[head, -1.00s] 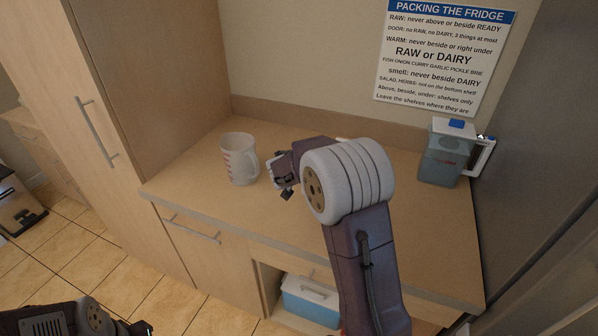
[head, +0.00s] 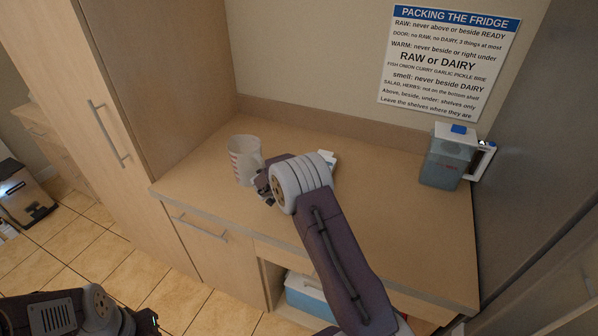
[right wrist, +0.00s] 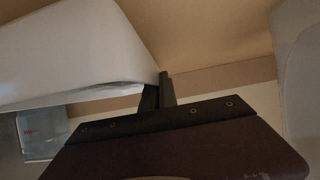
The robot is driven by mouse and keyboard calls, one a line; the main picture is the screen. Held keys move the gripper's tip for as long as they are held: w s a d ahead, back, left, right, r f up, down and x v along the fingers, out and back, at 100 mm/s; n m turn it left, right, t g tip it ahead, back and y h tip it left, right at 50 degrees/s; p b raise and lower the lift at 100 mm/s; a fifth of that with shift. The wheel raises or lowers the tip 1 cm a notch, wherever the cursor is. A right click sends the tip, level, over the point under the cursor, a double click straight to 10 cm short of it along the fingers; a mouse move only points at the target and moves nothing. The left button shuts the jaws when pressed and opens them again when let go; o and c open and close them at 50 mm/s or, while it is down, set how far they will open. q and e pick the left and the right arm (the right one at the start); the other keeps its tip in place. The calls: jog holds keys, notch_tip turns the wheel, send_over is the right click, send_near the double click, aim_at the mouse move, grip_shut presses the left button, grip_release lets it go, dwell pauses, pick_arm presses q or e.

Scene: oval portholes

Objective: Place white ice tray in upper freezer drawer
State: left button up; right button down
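A white object that looks like the ice tray (head: 328,160) lies on the counter, mostly hidden behind my right wrist in the head view. In the right wrist view a large white body (right wrist: 70,50), probably the tray, fills the upper left, with its end by my dark fingers. My right gripper (right wrist: 158,92) is low over the counter, beside the white cup; its fingers look close together, but I cannot tell whether they hold the tray. My left gripper (head: 148,322) is at the bottom edge, away from the counter, its opening unclear. No freezer drawer shows.
A white measuring cup (head: 244,158) stands just left of my right gripper. A blue-grey pitcher (head: 448,158) with a white handle stands at the counter's right. A blue and white box (head: 305,296) sits in the cubby below. The counter's (head: 400,225) front right is clear.

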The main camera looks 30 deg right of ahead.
jog(key=shift+w+f, duration=0.1)
jog(key=shift+f, duration=0.55)
jog(key=shift+f+b, duration=0.1)
jog(key=shift+b, duration=0.2)
jog(key=c, duration=1.7)
grip_release()
